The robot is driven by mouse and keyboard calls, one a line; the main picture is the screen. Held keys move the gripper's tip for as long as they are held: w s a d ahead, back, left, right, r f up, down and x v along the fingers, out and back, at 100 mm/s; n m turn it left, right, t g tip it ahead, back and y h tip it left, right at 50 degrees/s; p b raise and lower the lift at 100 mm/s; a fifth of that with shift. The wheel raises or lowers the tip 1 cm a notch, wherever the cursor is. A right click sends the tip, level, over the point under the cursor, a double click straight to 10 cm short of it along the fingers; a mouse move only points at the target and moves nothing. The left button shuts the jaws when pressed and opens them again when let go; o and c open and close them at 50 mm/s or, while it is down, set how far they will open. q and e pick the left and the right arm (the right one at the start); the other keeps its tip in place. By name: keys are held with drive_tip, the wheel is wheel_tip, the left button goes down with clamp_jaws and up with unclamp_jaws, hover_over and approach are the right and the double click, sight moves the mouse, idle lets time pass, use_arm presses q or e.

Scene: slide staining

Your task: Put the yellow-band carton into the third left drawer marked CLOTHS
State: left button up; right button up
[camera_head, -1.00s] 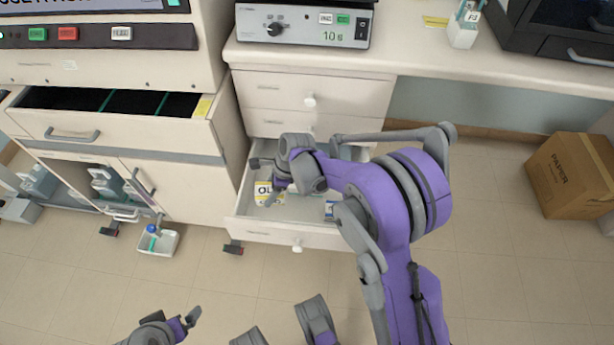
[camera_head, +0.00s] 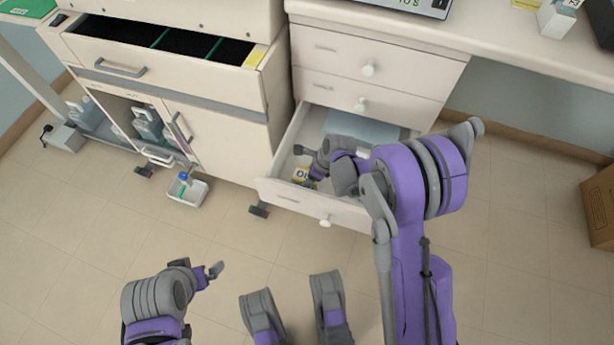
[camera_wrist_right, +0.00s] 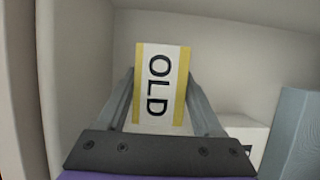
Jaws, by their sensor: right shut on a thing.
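The yellow-band carton (camera_head: 301,174) is white with yellow edges. It reads OLD in the right wrist view (camera_wrist_right: 158,88), where it sits between the two fingers. My right gripper (camera_head: 305,168) is shut on it, inside the open third drawer (camera_head: 347,213) and near its left front corner. Whether the carton touches the drawer floor I cannot tell. No CLOTHS marking is readable on the drawer front. My left gripper (camera_head: 214,271) is above the floor, in front and left of the drawer; its finger gap is unclear.
A folded blue-grey item (camera_head: 362,128) lies at the back of the drawer; it stands at the right in the wrist view. A white box (camera_wrist_right: 248,132) is beside it. Two closed drawers (camera_head: 368,68) are above. A cabinet (camera_head: 225,130) with an open top drawer adjoins on the left.

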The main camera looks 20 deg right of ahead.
drive_tip(key=shift+f, duration=0.1)
drive_tip(key=o, duration=1.4)
drive_tip(key=shift+c, duration=0.2)
